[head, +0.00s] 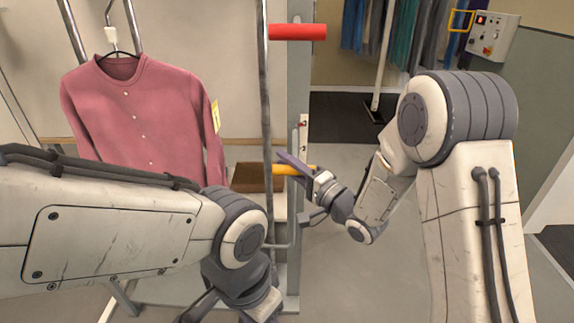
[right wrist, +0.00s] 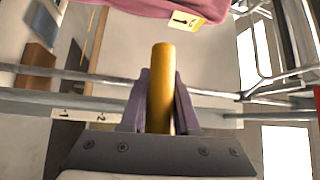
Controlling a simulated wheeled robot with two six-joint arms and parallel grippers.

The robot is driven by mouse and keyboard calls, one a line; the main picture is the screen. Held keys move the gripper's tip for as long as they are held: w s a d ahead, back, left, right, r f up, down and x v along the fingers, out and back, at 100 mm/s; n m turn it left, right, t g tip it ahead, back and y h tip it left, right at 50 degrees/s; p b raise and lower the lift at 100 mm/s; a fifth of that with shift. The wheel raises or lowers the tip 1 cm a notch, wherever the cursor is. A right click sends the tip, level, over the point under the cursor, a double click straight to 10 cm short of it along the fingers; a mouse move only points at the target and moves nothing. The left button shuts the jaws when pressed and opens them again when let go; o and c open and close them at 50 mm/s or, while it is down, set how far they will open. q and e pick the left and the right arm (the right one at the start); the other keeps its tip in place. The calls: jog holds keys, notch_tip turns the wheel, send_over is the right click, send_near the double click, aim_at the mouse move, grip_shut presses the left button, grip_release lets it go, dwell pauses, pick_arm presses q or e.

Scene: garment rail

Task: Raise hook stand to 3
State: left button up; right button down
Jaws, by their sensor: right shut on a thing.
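My right gripper (head: 293,168) is shut on a yellow handle (head: 286,170) beside the grey upright post. In the right wrist view the yellow handle (right wrist: 162,88) stands between the two fingers of my right gripper (right wrist: 162,100). A pink buttoned shirt (head: 140,105) hangs on a black hanger from a hook with a white fitting (head: 110,36). A yellow tag on its sleeve (head: 215,115) carries a dark mark. A pale strip with marks (head: 303,132) is on the post; its numbers are too small to read. My left gripper (head: 230,318) is at the bottom edge, partly cut off.
A red bar (head: 298,32) sticks out from the post above my right gripper. A brown box (head: 258,177) is behind the post. A control box (head: 488,32) is on the right wall, and several garments (head: 385,35) hang at the back.

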jog(key=shift+w+r, duration=0.1)
jog(key=shift+r, duration=0.35)
jog(key=c, duration=0.7)
grip_release()
jog(key=shift+o, duration=0.2)
jog(key=shift+f, duration=0.1)
jog(key=b+v, duration=0.2)
jog(key=v, duration=0.8)
jog(key=shift+s, duration=0.25)
jog(key=shift+d+f, duration=0.1)
jog(key=shift+d, duration=0.05)
